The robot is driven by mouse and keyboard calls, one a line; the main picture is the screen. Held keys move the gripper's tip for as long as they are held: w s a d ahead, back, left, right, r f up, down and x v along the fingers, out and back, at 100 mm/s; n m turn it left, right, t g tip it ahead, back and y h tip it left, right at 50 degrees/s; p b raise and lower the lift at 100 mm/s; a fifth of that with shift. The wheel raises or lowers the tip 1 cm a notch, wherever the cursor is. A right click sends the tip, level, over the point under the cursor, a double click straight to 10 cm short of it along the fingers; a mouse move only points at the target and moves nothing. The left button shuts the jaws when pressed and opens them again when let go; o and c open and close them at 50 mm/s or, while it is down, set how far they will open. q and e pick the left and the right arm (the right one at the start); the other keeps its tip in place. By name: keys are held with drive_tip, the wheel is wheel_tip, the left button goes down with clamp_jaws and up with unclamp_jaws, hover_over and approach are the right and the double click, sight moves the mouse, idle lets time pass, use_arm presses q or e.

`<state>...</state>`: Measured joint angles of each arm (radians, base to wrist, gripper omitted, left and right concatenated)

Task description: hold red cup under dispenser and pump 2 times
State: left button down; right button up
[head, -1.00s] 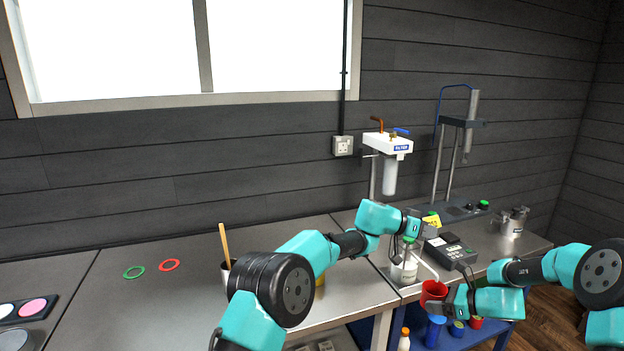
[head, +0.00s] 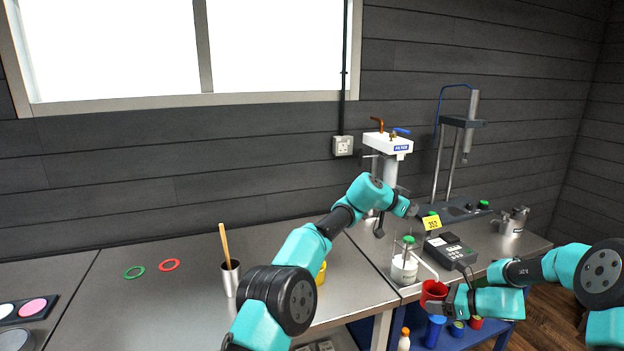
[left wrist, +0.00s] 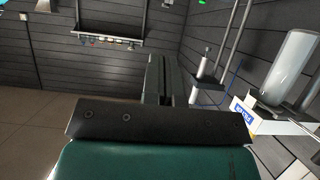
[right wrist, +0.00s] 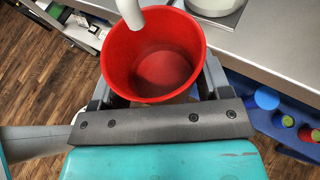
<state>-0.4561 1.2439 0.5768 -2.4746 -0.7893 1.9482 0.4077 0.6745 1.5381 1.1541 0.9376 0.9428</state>
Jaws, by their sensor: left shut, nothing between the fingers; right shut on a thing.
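The dispenser is a clear bottle (head: 404,268) with pale contents, a green pump head (head: 408,240) and a long white spout slanting down to the right. The red cup (head: 433,290) is beneath the spout end at the bench's front edge. My right gripper (head: 441,303) is shut on the cup. In the right wrist view the spout tip (right wrist: 130,10) hangs over the mouth of the cup (right wrist: 155,55); I see no clear liquid inside. My left gripper (head: 420,213) is shut and empty, above and apart from the pump head; its closed fingers show in the left wrist view (left wrist: 172,85).
A grey meter box (head: 450,250) stands right of the dispenser. The white filter unit (head: 388,144) is behind my left arm. A metal beaker with a wooden stick (head: 230,275) and red and green rings (head: 169,265) lie left. A blue shelf (head: 465,338) is below.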

sight(412, 238)
use_arm(q)
drive_tip(key=shift+f, duration=3.3)
drive_tip(key=shift+f, duration=1.45)
drive_tip(key=shift+r, duration=1.45)
